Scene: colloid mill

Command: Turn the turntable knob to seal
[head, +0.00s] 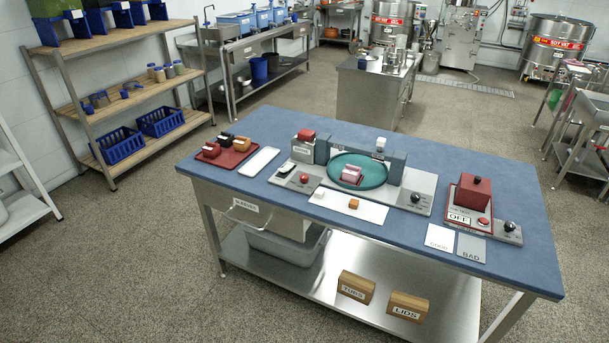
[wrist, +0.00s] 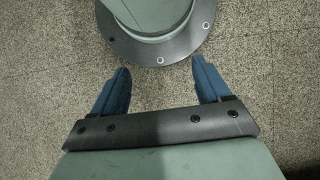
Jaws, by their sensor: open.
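The turntable (head: 372,176) is a green disc on a grey panel in the middle of the blue table, with a pink and white block on it. A black knob (head: 416,198) stands on the panel's right end, to the right of the disc. Its small markings are too small to read, so I cannot tell its setting. My gripper (wrist: 160,64) shows only in the wrist view, with two blue fingers spread wide, open and empty. Speckled floor shows around it, and neither the turntable nor the knob is in the wrist view.
A red box unit (head: 475,194) with an "OFF" sign and another black knob (head: 509,226) stands at right. A red button (head: 304,178) is left of the disc. A white mat (head: 335,207) lies in front. GOOD (head: 440,237) and BAD (head: 471,248) cards lie near the edge.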

